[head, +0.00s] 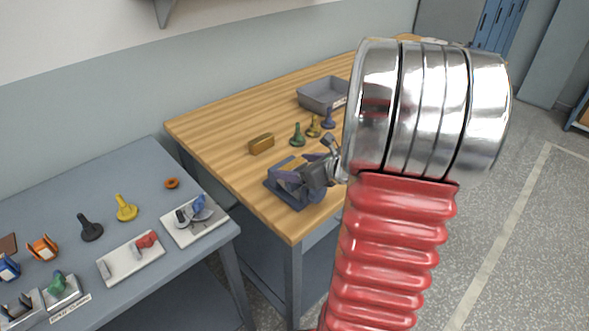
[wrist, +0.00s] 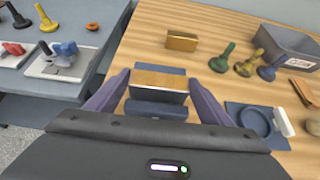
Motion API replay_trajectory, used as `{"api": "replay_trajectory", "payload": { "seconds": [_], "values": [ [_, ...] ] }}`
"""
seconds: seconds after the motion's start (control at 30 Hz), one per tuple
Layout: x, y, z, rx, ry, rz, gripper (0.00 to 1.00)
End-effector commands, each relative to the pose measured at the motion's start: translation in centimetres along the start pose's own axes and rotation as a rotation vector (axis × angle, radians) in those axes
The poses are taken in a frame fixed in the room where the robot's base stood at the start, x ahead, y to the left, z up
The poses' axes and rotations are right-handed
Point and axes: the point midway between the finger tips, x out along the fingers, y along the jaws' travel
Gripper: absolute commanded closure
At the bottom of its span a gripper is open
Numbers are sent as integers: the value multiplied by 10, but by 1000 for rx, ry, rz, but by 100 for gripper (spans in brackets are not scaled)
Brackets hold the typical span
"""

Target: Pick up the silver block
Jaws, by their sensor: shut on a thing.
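The silver block (wrist: 158,88) is between the two purple fingers of my gripper (wrist: 158,77) in the wrist view. Its shiny top looks brownish and its near face is grey. My gripper is shut on it. A dark blue holder (wrist: 156,109) shows in front of and behind the block. In the head view my gripper (head: 308,172) is low over this blue holder (head: 290,198) near the front corner of the wooden table. I cannot tell whether the block rests in the holder or is just above it.
A brass-coloured block (wrist: 182,41) stands behind on the wooden table (head: 225,135). Green (wrist: 222,58), yellow and blue bobbin-like pieces and a grey bin (head: 322,95) are further right. A blue pad (wrist: 258,120) with a ring lies right. The grey table (head: 75,195) at left holds several pieces.

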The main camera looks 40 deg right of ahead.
Motion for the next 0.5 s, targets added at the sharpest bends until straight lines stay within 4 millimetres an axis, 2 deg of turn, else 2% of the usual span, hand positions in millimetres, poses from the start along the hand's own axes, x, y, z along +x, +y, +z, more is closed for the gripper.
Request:
{"api": "replay_trajectory", "payload": {
  "seconds": [0.27,0.5],
  "values": [
    [-11,-1,22,-4,-5,-2,62],
    [-30,-1,56,-7,-6,-3,62]
  ]
}}
